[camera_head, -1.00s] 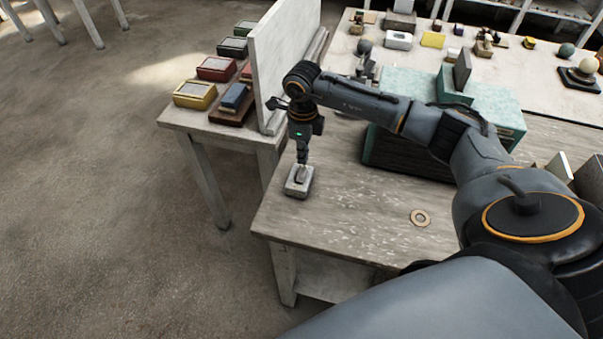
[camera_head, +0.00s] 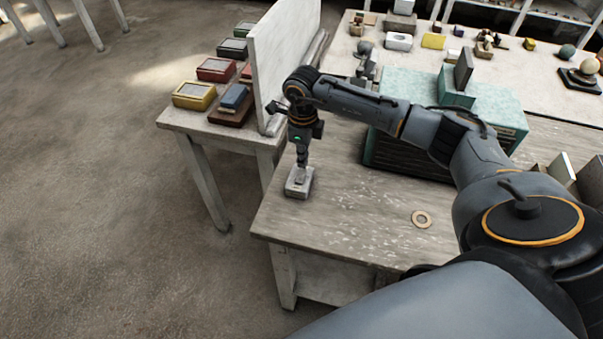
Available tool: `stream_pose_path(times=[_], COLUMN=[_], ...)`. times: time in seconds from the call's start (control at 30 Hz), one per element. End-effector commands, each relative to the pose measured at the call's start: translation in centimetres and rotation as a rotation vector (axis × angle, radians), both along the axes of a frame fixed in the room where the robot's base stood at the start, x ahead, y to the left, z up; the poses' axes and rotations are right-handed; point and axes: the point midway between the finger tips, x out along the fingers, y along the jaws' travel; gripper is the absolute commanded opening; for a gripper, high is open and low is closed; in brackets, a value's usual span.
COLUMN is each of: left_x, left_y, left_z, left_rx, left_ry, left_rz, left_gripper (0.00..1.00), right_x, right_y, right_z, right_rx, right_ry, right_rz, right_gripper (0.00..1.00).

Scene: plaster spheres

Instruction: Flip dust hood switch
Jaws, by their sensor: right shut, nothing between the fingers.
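The switch (camera_head: 299,187) is a small pale grey box near the left corner of the wooden workbench. My right gripper (camera_head: 301,170) points straight down over it, shut and empty, with its fingertips at the top of the box. The fingertips hide part of the switch top, so I cannot tell which way its lever lies or whether they touch it. The dust hood (camera_head: 420,92) seems to be the teal box with dark slatted sides behind, partly hidden by my right arm. My left gripper is not in view.

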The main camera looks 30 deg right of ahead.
Motion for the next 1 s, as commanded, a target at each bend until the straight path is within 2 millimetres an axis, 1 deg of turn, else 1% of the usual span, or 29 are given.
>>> stream_pose_path(times=[0.57,1.0], left_x=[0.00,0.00], left_y=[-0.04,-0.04], left_z=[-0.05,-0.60], left_rx=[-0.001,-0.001], left_ry=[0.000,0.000], left_rz=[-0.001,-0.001], left_gripper=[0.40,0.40], right_x=[0.00,-0.01], right_y=[0.00,-0.01], right_z=[-0.07,-0.73], right_rx=[0.000,0.000], right_ry=[0.000,0.000], right_rz=[0.000,0.000], right_gripper=[0.00,0.00])
